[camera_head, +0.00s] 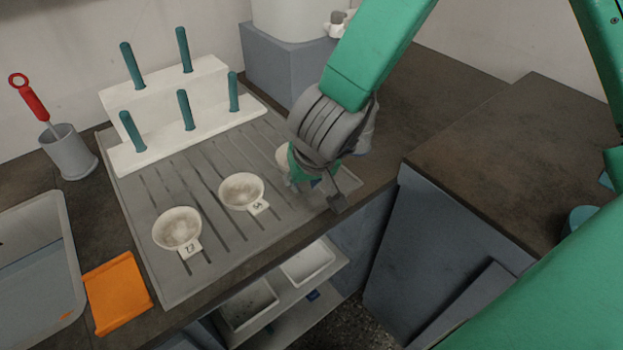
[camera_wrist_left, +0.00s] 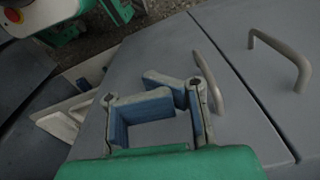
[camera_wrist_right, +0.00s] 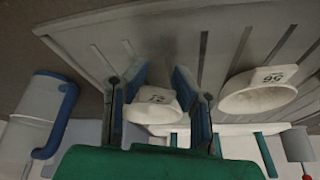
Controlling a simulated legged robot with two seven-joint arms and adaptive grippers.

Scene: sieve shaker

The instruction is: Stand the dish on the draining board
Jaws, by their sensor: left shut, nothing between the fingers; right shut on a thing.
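The draining board (camera_head: 215,240) is a grey grooved board holding several shallow white dishes with number tags. One dish (camera_head: 178,229) is at its front left and another dish (camera_head: 241,190) in the middle. A third dish (camera_head: 282,158) is mostly hidden behind my right gripper (camera_head: 325,185). My left gripper (camera_wrist_left: 170,88) is shut and empty, in front of grey cabinet doors.
A white rack (camera_head: 165,110) with several teal pegs stands at the board's back. A grey cup (camera_head: 69,152) with a red-handled tool, an orange piece (camera_head: 118,292) and a sink (camera_head: 40,260) are left.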

